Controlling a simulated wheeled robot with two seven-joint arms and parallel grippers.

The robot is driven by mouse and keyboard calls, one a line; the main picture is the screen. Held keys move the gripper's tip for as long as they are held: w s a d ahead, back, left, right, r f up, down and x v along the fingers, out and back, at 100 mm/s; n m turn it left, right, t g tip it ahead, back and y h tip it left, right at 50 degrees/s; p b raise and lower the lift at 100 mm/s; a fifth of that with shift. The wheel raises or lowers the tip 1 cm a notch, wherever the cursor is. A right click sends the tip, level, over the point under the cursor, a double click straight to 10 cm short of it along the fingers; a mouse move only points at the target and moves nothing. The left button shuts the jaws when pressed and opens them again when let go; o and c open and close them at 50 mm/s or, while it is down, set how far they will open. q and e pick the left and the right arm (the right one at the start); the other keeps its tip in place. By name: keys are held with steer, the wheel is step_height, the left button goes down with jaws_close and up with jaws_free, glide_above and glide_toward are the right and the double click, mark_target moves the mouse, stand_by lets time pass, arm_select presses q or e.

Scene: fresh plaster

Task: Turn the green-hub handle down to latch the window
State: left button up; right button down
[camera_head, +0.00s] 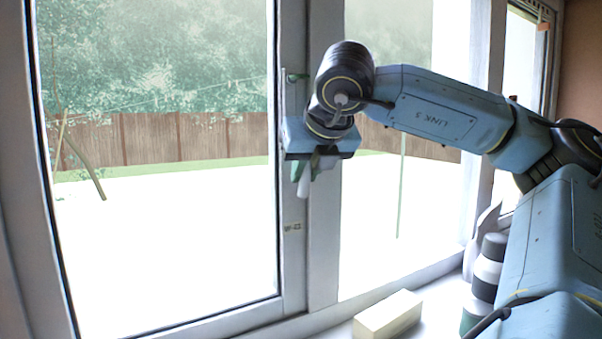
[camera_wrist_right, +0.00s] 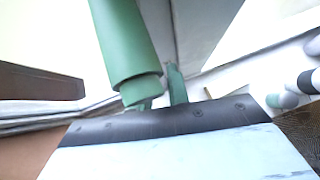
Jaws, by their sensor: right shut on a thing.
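My right gripper (camera_head: 313,168) points downward at the window's middle upright and is shut on the green-hub handle. In the right wrist view a thick green cylindrical part (camera_wrist_right: 125,45) of the handle rises from the fingers, with its end close to the gripper's dark edge. In the head view my gripper and wrist cover most of the handle, so its exact angle cannot be told. A small green piece (camera_head: 297,77) shows on the upright above the gripper; whether it joins the held part is hidden. My left gripper is not in view.
The window frame (camera_head: 293,265) stands in front, with a bright yard and wooden fence outside. A pale block (camera_head: 388,316) lies on the sill. A dark-and-white bottle (camera_head: 487,270) stands at the right, close to my right arm. The left pane's front is clear.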

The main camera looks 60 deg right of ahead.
steer(key=shift+d+r+h, duration=0.1)
steer(key=shift+h, duration=0.2)
steer(key=c, duration=1.3)
jaws_free()
steer(key=shift+c, duration=0.2)
steer(key=b+v, duration=0.1)
steer(key=v, duration=1.2)
steer(key=shift+r, duration=0.15)
